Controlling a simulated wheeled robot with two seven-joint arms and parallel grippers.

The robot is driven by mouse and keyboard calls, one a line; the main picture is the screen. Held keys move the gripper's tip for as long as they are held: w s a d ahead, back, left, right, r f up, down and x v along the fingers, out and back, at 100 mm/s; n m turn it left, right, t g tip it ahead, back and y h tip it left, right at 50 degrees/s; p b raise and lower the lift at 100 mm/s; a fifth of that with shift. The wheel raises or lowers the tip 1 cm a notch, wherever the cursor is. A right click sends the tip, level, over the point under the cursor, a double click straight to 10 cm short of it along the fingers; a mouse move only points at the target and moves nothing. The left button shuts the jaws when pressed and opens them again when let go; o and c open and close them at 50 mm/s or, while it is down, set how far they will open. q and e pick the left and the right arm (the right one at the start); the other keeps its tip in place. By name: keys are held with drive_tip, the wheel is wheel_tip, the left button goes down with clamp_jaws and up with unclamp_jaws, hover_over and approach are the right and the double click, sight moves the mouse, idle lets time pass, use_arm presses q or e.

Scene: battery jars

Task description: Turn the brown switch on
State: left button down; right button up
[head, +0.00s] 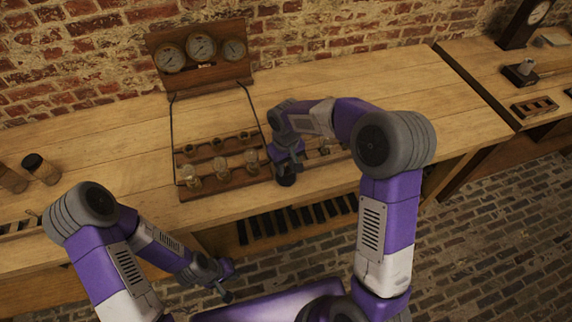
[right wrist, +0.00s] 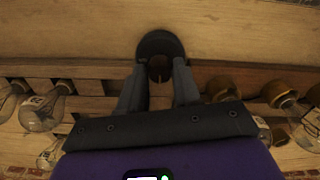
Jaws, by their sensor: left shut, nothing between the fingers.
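A round dark base with a brown knob (right wrist: 160,66), which looks like the brown switch, lies straight ahead of my right gripper in the right wrist view. My right gripper (right wrist: 159,80) has its two fingers apart, one on each side of the knob. I cannot tell whether they touch it. In the head view my right gripper (head: 287,172) points down at the bench's front part, right of the jar rack, and its arm hides much of that spot. My left gripper (head: 225,296) is shut and empty, low in front of the bench.
A dark-capped jar (head: 40,168) is at far left. The right part of the bench (head: 420,85) is clear.

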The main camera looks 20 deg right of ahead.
clamp_jaws()
drive_tip(key=shift+m, duration=0.5)
drive_tip(key=m, duration=0.3)
drive_tip(key=shift+m+p, duration=0.35)
drive_tip(key=shift+m, duration=0.05)
drive_tip(key=m+p, duration=0.1)
drive_tip(key=m, duration=0.2)
drive_tip(key=shift+r+m, duration=0.1)
drive_tip(key=shift+m, duration=0.2)
drive_tip(key=m+p, duration=0.1)
drive_tip(key=m, duration=0.3)
drive_tip(key=shift+m+p, duration=0.3)
drive_tip(key=m+p, duration=0.2)
drive_tip(key=m, duration=0.2)
drive_tip(key=shift+m, duration=0.4)
drive_tip(key=shift+p, duration=0.3)
